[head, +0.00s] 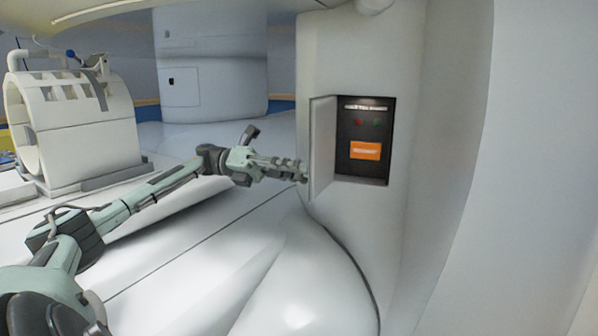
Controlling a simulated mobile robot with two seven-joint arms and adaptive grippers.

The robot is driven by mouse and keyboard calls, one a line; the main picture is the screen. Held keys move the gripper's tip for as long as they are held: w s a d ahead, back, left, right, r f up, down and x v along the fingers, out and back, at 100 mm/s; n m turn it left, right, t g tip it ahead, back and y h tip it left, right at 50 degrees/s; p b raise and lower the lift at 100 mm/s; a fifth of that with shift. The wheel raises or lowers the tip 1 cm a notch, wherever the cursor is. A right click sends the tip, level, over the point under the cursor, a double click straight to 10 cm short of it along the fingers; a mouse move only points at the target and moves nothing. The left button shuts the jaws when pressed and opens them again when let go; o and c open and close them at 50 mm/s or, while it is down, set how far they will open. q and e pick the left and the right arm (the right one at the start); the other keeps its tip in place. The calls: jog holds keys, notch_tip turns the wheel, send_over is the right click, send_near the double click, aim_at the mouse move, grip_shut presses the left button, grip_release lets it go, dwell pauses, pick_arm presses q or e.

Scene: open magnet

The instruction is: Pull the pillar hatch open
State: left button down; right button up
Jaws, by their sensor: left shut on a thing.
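The pillar hatch (323,146) is a pale door in the white pillar (345,60). It stands swung out on the left side of a dark recess. Inside the recess is a dark panel (376,132) with small red and green lights and an orange label (365,151). My left gripper (301,173) is at the lower left edge of the hatch door and is shut on it. The exact contact of its fingertips is small and hard to make out. My right gripper is not in view.
A white ring-shaped machine (75,125) stands at the far left on a pale surface. A white rounded bulge (305,280) lies below the pillar. A large pale wall (530,180) fills the right side. A white cabinet (211,62) stands at the back.

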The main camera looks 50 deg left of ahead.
pick_arm(q)
jog(key=c, duration=1.2)
grip_release()
jog(key=shift+d, duration=0.2)
jog(key=shift+a, duration=0.1)
jog(key=shift+v, duration=6)
